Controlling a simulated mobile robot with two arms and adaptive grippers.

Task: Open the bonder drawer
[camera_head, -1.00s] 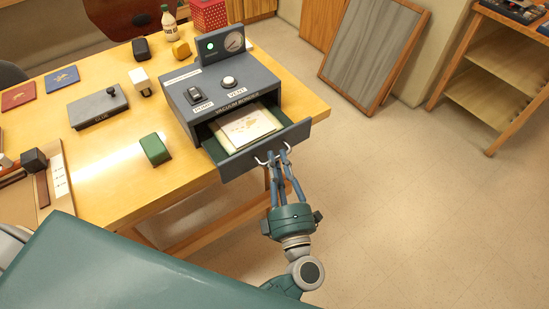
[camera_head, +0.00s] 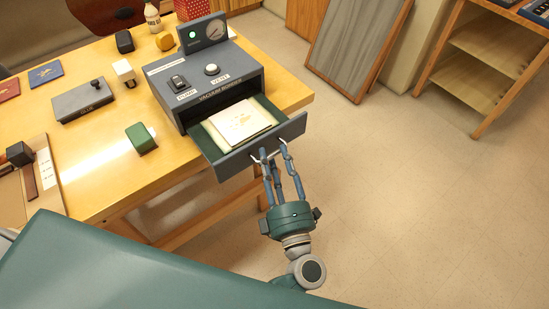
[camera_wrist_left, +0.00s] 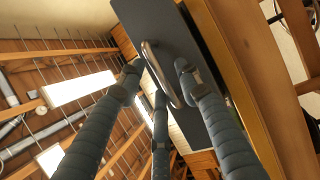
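The vacuum bonder (camera_head: 205,84) is a blue-grey box on the wooden table, with a gauge panel on top. In the left wrist view the handle (camera_wrist_left: 160,72) runs between the fingers, close to the grey drawer front (camera_wrist_left: 195,70); exact finger contact is hard to see. My right gripper is not in view.
The floor (camera_head: 420,200) right of the drawer is clear. A framed panel (camera_head: 358,45) leans behind.

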